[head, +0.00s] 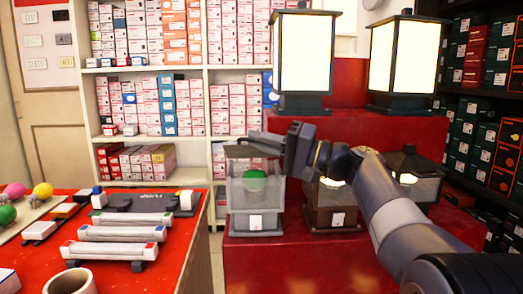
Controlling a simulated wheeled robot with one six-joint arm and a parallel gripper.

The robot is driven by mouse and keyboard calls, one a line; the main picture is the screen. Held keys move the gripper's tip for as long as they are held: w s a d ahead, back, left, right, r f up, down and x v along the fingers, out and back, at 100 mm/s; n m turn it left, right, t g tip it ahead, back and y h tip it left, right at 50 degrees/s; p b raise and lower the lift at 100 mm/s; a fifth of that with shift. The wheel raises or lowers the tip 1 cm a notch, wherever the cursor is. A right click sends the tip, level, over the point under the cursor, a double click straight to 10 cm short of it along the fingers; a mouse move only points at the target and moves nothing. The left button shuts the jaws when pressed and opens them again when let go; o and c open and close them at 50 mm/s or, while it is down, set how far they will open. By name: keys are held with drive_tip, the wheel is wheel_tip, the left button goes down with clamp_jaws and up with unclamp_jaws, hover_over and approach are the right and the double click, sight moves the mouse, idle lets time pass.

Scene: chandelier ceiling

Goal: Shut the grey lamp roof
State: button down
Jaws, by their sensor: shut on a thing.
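The grey lamp (257,222) stands upright on the red stand, with clear sides and a green bulb (255,180) inside. Its grey roof (245,151) shows at the top, partly covered by my gripper. My gripper (270,143) reaches in from the right and is shut on the grey lamp roof at its right part. The roof looks slightly raised or tilted, but I cannot tell its exact angle. The finger contact is small and partly hidden by the gripper body.
A brown lamp (330,216) stands close on the right, partly behind my arm, with another dark lamp (410,170) farther right. Two tall lit lamps (304,55) stand on the higher red step. A red table (190,262) with light fittings is at the left.

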drive_tip(key=shift+s+f+b, duration=0.25)
drive_tip(key=shift+f+b, duration=0.3)
drive_tip(key=shift+b, duration=0.1)
drive_tip(key=shift+s+f+b, duration=0.2)
drive_tip(key=shift+f+b, duration=0.35)
drive_tip(key=shift+b, duration=0.05)
drive_tip(key=c, duration=1.8)
unclamp_jaws()
drive_tip(key=shift+f, duration=0.1)
drive_tip(key=shift+d, duration=0.1)
drive_tip(key=p+v, duration=0.1)
drive_tip(key=v, duration=0.9)
drive_tip(key=shift+s+d+f, duration=0.15)
drive_tip(key=shift+d, duration=0.2)
drive_tip(key=shift+c, duration=0.2)
